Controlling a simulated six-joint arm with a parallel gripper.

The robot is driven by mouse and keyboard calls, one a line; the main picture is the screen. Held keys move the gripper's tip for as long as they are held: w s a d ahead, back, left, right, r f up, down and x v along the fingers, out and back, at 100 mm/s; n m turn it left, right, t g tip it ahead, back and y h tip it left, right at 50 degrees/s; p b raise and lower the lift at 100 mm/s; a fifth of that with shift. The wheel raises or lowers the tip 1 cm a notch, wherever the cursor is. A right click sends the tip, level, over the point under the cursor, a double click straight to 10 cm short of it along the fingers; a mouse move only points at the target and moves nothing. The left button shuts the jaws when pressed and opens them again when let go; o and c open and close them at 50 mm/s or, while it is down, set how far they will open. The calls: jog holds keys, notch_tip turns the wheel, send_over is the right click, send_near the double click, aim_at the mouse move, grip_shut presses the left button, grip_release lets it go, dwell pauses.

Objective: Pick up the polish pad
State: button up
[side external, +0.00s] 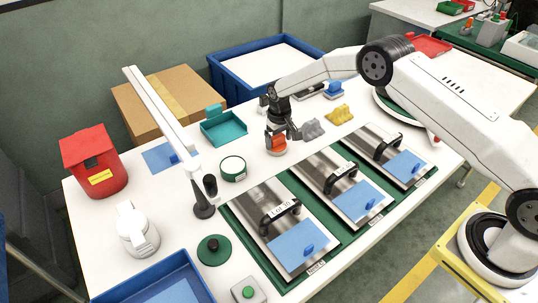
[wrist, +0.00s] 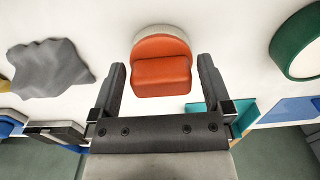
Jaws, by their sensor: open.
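The polish pad, which I take to be the round orange-topped piece with a pale base (side external: 277,146), stands on the white table. In the wrist view the orange pad (wrist: 161,68) lies ahead, between the lines of the two fingers. My gripper (side external: 282,132) is just above and behind the pad, pointing down. In the wrist view my gripper (wrist: 161,76) is open and empty, with a finger on either side of the pad. I cannot tell whether a finger touches it.
A grey wavy block (side external: 313,130) stands close to the right of my gripper, with a yellow one (side external: 340,114) beyond. A green-rimmed round tin (side external: 233,169) and a teal tray (side external: 224,129) are on the left. Metal plates with black handles (side external: 287,229) lie in front.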

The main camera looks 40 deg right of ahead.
aim_at(279, 138)
jog(key=shift+c, duration=0.2)
jog(key=c, duration=1)
jog(key=shift+r, duration=0.1)
jog(key=shift+r, duration=1.3)
jog(key=shift+s+r, duration=0.15)
jog(key=shift+r, duration=0.2)
jog(key=s+r, duration=0.9)
jog(key=s, duration=0.4)
jog(key=shift+s+d+r, duration=0.15)
jog(key=shift+s+r, duration=0.1)
jog(key=shift+s, duration=0.1)
